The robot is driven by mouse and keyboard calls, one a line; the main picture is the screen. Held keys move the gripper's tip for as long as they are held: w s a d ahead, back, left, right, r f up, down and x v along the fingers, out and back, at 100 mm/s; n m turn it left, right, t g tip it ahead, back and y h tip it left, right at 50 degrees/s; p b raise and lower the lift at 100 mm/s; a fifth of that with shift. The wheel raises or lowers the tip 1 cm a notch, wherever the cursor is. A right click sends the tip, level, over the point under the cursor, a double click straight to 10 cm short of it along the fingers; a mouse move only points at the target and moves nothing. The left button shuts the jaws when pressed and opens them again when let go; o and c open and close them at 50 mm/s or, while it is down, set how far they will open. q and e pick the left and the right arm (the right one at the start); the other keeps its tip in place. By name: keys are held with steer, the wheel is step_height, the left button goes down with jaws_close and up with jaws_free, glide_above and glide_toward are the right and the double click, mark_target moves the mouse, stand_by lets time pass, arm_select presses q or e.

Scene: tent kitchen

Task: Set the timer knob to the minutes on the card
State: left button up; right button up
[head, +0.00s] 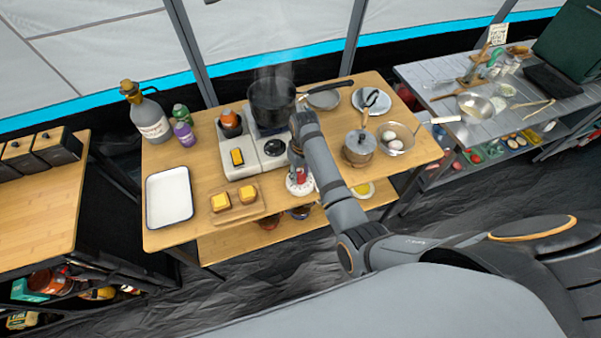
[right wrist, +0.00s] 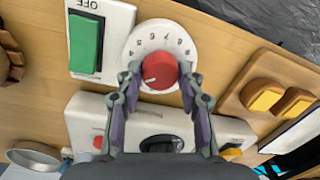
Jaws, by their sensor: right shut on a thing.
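The timer is a white round dial (right wrist: 160,38) with black numbers and a red knob (right wrist: 159,69) in its middle. In the head view the timer (head: 300,188) stands near the table's front edge, partly behind my right arm. My right gripper (right wrist: 161,79) is shut on the red knob, one finger on each side. A pale mark on the knob points to the lower left in the right wrist view; its reading is unclear. A small pale card with dark marks (head: 498,33) stands at the back right in the head view, too small to read. My left gripper is not in view.
A steaming black pot (head: 271,102) stands on the stove behind the timer. A green switch marked OFF (right wrist: 86,42) is beside the dial. A board with yellow-topped blocks (head: 237,213), a white tray (head: 169,196) and a lidded pot (head: 359,147) stand nearby.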

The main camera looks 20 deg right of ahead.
mark_target(302, 174)
stand_by(0.9)
steer(key=o, duration=1.2)
steer(key=shift+c, duration=0.2)
steer(key=r, duration=0.7)
steer(key=shift+w+d+r, duration=0.15)
steer(key=shift+d+r, duration=0.1)
steer(key=shift+r, duration=0.05)
